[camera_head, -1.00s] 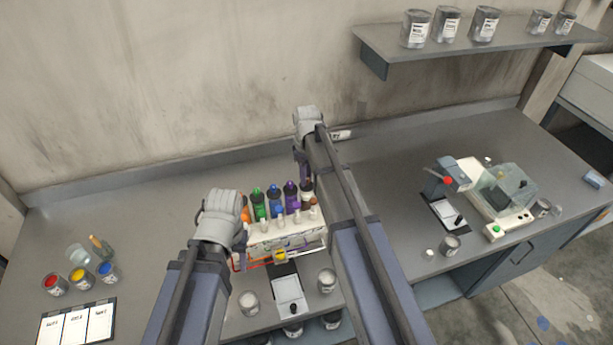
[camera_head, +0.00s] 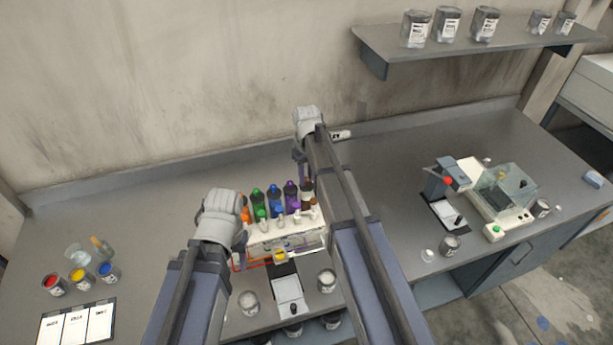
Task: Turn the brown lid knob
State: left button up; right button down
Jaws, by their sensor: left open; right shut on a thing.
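A paint dispenser (camera_head: 285,240) with a white front stands on the bench and holds a row of bottles. The brown bottle (camera_head: 307,194) is at the right end of the row. My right gripper (camera_head: 302,172) reaches down over the brown bottle from above and is shut on its lid knob, which the fingers mostly hide. My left gripper (camera_head: 240,232) is open at the left end of the dispenser, beside the orange bottle (camera_head: 245,214). Its fingers are largely hidden by its own wrist.
Green (camera_head: 259,203), blue (camera_head: 275,201) and purple (camera_head: 291,197) bottles stand between my grippers. Small cans (camera_head: 249,302) stand in front of the dispenser. Paint pots (camera_head: 80,280) and a card (camera_head: 77,323) lie at left, a machine (camera_head: 497,195) stands at right. The back left bench is clear.

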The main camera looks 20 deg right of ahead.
aim_at(307, 178)
jog(key=m, duration=0.5)
jog(key=shift+m, duration=0.3)
dwell(0.4)
jog(key=c, duration=0.7)
grip_release()
notch_tip(307, 178, up, 8)
jog(key=p, duration=0.8)
jog(key=shift+f, duration=0.1)
